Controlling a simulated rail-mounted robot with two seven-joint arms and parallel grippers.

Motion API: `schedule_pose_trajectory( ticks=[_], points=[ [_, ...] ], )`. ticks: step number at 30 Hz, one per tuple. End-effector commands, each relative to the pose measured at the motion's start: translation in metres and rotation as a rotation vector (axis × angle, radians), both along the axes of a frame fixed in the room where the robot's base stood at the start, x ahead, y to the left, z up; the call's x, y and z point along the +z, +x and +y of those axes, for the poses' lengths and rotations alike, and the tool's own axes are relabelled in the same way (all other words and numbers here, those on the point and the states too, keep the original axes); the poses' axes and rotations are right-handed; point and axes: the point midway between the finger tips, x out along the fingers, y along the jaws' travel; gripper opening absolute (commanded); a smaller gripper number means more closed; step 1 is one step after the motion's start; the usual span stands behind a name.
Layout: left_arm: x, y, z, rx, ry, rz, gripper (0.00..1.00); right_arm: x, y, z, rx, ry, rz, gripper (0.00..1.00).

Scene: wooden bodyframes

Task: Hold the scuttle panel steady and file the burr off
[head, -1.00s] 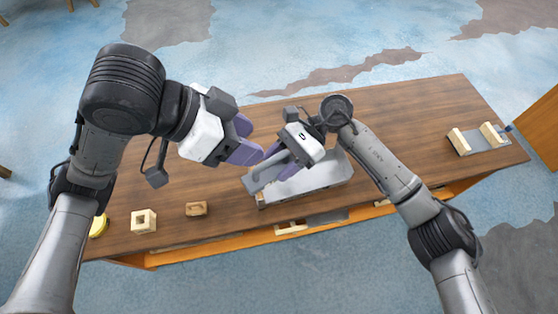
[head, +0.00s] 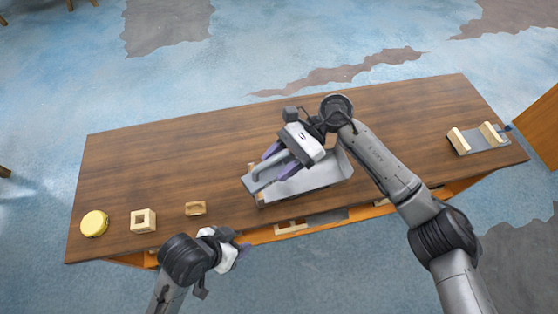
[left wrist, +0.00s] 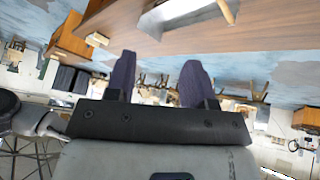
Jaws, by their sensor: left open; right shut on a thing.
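A long grey piece (head: 264,176) sticks out between the purple fingers of my right gripper (head: 277,162), which is shut on it. It lies over the left end of a light grey tray-like panel (head: 322,178) near the table's front edge. I cannot tell whether this piece is the file or part of the panel; no burr can be made out. My left gripper (head: 243,247) is open and empty, low in front of the table and apart from the panel. Its two spread fingers show in the left wrist view (left wrist: 160,78).
On the table's (head: 140,180) left lie a yellow round tin (head: 94,223), a square wooden frame block (head: 143,220) and a small wooden block (head: 196,208). A grey plate with wooden blocks (head: 478,139) stands at the far right. The table's back left is clear.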

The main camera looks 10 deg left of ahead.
Motion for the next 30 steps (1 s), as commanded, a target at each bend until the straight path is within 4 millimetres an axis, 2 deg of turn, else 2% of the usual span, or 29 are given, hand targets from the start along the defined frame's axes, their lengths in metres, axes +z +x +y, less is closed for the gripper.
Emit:
schedule_pose_trajectory(
  ticks=[1,6,12,18,30],
  points=[
    [-0.016,-0.015,0.012,0.055,0.029,0.038,0.49,0.001,0.0,0.0,0.001,0.002,-0.001,0.0],
    [-0.049,-0.052,0.046,0.182,0.132,0.111,0.49,0.001,0.0,0.0,0.001,0.002,-0.001,0.0],
    [-0.068,-0.081,0.071,0.258,0.219,0.161,0.49,0.001,0.0,0.0,0.001,0.002,-0.001,0.0],
    [-0.074,-0.093,0.081,0.284,0.254,0.18,0.49,0.001,0.0,0.0,0.001,0.002,-0.001,0.0],
    [-0.077,-0.094,0.082,0.286,0.256,0.182,0.49,-0.004,-0.001,0.0,0.0,0.001,0.0,0.0]
  ],
)
